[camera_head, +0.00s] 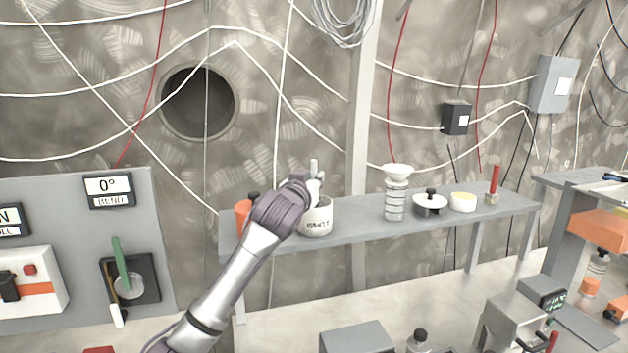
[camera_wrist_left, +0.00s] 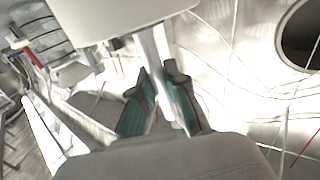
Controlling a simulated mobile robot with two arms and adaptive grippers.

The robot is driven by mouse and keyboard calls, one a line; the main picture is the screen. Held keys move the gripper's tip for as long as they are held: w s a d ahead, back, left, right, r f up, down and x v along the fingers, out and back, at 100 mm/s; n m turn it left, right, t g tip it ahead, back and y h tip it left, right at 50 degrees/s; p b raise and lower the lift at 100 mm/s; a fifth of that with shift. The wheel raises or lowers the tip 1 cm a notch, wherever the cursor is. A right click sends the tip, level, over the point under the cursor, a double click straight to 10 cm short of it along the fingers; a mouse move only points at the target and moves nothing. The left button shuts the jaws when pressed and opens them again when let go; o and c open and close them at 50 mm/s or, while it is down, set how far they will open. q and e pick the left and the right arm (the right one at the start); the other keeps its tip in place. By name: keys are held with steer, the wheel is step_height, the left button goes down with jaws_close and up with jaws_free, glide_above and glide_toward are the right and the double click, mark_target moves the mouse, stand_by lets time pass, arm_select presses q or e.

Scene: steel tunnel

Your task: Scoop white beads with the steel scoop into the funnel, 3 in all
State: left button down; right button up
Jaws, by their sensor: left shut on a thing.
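My left gripper (camera_head: 310,190) reaches in from the lower left and is over the white pot (camera_head: 316,222) marked with black letters that look like WHITE. It is shut on a pale upright handle, taken as the steel scoop (camera_head: 314,167). The scoop's bowl end and the beads are hidden in the head view. In the left wrist view the teal-padded fingers (camera_wrist_left: 162,100) close around the scoop's handle (camera_wrist_left: 152,50). The white funnel (camera_head: 397,170) stands on a clear ribbed vessel (camera_head: 394,203), to the right of the pot and apart from it. My right gripper is out of view.
The grey shelf (camera_head: 360,235) also holds an orange container (camera_head: 243,208) left of the pot, a black-knobbed white dish (camera_head: 430,203), a bowl with yellow contents (camera_head: 463,202) and a red-handled item (camera_head: 493,182). A grey control panel (camera_head: 185,300) stands at left. Shelf between pot and funnel is clear.

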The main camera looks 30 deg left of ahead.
arm_select(q)
step_height(320, 180, up, 3)
steer(key=shift+d+f+p, duration=0.1)
steer(key=shift+f+p, duration=0.1)
steer(key=shift+p, duration=0.65)
steer(key=shift+r+p, duration=1.55)
steer(key=shift+r, duration=0.2)
